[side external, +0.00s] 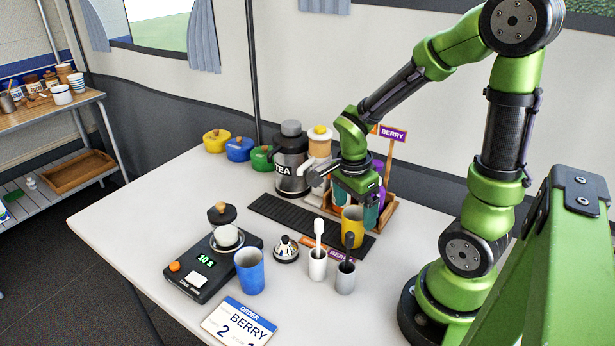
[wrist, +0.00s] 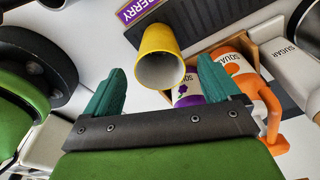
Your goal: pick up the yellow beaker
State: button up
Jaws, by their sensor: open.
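The yellow beaker (side external: 352,228) stands upright by the dark strip mat on the table in the side view. In the wrist view the yellow beaker (wrist: 158,40) shows its open mouth, ahead of and between the two teal fingers. My gripper (side external: 356,204) is above the beaker, pointing down, with its fingers apart. In the wrist view my gripper (wrist: 161,66) is open and nothing is held between the fingers. The side view does not clearly show how far the fingertips are from the rim.
A white cup (side external: 317,265) and a grey cup (side external: 345,279), each holding a tool, stand in front of the beaker. A blue beaker (side external: 249,272) stands beside a scale (side external: 205,283). A wooden rack (side external: 388,213) with bottles and a tea urn (side external: 289,172) stand behind.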

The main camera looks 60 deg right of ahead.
jog(key=shift+c, duration=0.2)
jog(key=c, duration=1.6)
jog(key=shift+r, duration=0.2)
jog(key=shift+a+r, duration=0.65)
jog(key=shift+r, duration=1.8)
jog(key=shift+a+r, duration=0.7)
jog(key=shift+r, duration=1.7)
jog(key=shift+a+r, duration=0.65)
jog(key=shift+r, duration=1.8)
